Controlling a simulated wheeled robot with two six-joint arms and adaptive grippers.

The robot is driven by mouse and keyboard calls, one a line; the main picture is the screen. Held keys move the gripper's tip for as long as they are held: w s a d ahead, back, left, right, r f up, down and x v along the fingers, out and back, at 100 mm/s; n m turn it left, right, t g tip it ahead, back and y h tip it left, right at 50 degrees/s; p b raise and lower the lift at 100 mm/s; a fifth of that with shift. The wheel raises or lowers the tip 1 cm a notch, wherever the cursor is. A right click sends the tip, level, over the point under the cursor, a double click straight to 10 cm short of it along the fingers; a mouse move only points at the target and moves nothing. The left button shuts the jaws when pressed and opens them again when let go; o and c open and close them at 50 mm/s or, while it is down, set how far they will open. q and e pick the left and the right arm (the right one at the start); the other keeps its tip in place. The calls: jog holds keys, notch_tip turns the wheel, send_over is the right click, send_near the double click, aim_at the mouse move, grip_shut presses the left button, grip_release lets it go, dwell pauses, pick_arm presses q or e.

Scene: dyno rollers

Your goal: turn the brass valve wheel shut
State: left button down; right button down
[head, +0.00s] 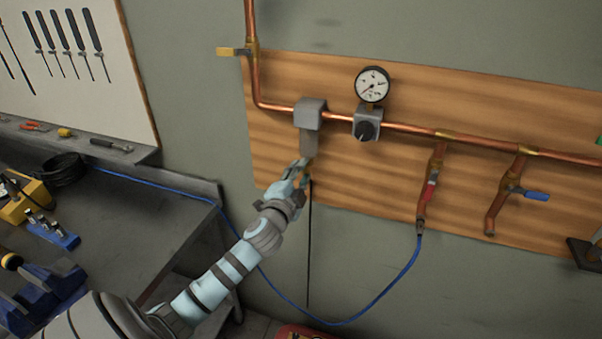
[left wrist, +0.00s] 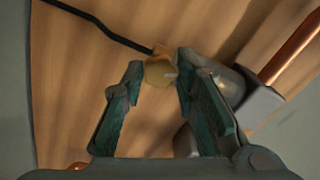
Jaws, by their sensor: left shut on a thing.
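The brass valve wheel (left wrist: 158,70) shows in the left wrist view as a small brass-coloured piece between my fingertips. It sits under the grey filter-like unit (head: 309,113) on the copper pipe, with a thin black line running from it. My right gripper is not in view.
A round gauge (head: 372,84) and a black knob (head: 366,130) sit to the right on the wooden board (head: 350,185). A blue hose (head: 395,285) hangs below. A yellow-handled valve (head: 234,51) is at upper left. A dark workbench (head: 150,225) stands at left.

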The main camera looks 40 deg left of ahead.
pick_arm(q)
jog(key=m, duration=0.5)
jog(key=shift+r, duration=0.1)
dwell(0.4)
jog(key=c, duration=1.2)
grip_release()
jog(key=shift+c, duration=0.2)
jog(key=v, duration=1.2)
jog(key=shift+w, duration=0.1)
